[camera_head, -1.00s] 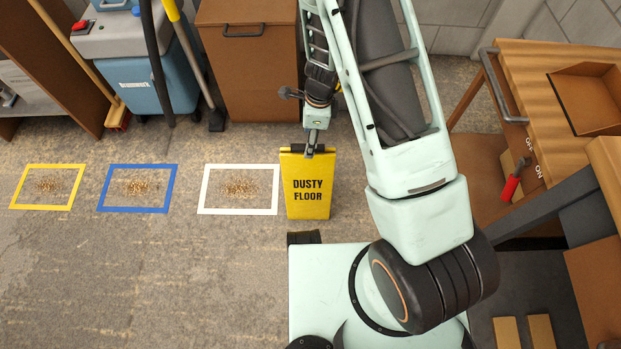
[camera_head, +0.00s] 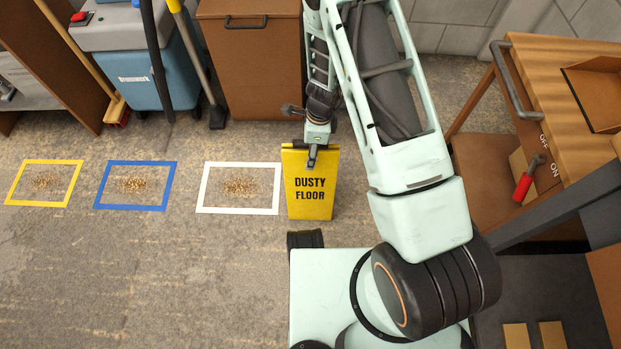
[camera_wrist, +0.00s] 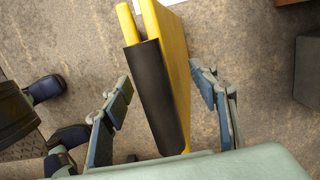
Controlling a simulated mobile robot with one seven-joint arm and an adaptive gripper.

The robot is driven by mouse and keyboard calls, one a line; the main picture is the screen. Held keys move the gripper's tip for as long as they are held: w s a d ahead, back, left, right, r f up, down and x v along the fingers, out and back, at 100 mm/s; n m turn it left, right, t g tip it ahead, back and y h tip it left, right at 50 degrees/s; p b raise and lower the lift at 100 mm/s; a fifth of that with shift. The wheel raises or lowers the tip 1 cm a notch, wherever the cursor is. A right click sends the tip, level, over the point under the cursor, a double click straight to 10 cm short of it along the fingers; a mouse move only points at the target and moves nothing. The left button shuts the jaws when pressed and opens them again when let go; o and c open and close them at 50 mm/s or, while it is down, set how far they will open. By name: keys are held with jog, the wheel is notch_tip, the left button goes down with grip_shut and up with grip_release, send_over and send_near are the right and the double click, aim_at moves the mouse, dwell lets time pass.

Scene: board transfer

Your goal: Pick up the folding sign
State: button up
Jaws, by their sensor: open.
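The yellow folding sign (camera_head: 311,192), marked "DUSTY FLOOR", stands upright on the floor just right of the white-framed square. Its top edge has a dark strip, which shows in the wrist view as a black band (camera_wrist: 157,97) joining two yellow panels (camera_wrist: 176,62). My gripper (camera_head: 312,160) is at the top of the sign in the head view. In the wrist view my gripper (camera_wrist: 160,95) is open, with one finger on each side of the black band and visible gaps on both sides. The sign's lower back is hidden.
White (camera_head: 240,210), blue (camera_head: 136,208) and yellow (camera_head: 42,204) floor frames around dusty patches lie to the left. A brown bin (camera_head: 250,70) and blue cart (camera_head: 160,85) stand behind. A wooden workbench (camera_head: 550,60) is at right. My base is close in front of the sign.

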jog(key=shift+f, duration=0.25)
dwell(0.3)
grip_shut()
dwell(0.5)
